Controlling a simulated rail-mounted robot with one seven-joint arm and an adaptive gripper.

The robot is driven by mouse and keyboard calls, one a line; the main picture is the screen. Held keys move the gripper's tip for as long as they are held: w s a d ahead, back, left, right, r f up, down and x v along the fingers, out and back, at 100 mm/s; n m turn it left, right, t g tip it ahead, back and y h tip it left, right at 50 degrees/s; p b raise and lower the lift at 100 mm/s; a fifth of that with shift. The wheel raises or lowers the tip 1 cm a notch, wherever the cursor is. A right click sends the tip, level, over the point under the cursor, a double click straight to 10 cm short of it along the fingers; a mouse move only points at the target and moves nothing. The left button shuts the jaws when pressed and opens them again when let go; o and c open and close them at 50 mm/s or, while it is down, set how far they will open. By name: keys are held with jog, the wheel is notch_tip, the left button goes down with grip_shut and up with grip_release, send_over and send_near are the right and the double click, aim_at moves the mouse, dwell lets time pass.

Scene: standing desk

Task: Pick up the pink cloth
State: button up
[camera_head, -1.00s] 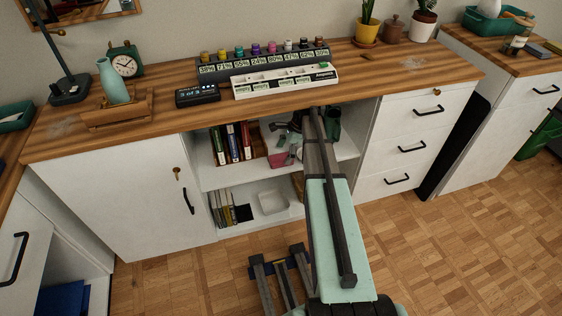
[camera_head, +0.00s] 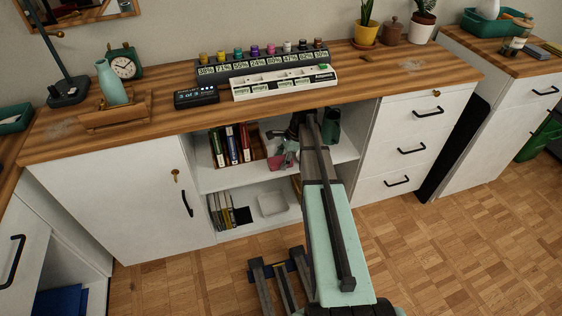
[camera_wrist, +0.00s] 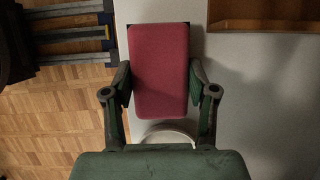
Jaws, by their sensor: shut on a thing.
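The pink cloth (camera_wrist: 160,55) looks like a flat, folded rectangle in the wrist view. It sits between the two fingers of my gripper (camera_wrist: 160,80), which press against its long sides. In the head view, the pink cloth (camera_head: 285,160) is a small patch at the upper open shelf of the cabinet, partly hidden by my gripper (camera_head: 284,145). My forearm reaches in from the front and covers the right part of the shelves. I cannot tell how far the cloth is from the shelf surface.
Books (camera_head: 231,145) stand left of my gripper on the upper shelf. A dark green container (camera_head: 331,126) is to its right. The wooden desktop (camera_head: 370,72) overhangs closely.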

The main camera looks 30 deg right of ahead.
jog(key=shift+r, duration=0.65)
jog(key=s+a+p, duration=0.2)
jog(key=s+a, duration=0.1)
jog(key=s, duration=1.4)
jog(key=shift+s, duration=0.4)
jog(key=o, duration=0.4)
jog(key=shift+c, duration=0.2)
jog(key=c, duration=0.3)
jog(key=shift+a, duration=0.15)
jog(key=shift+c, duration=0.2)
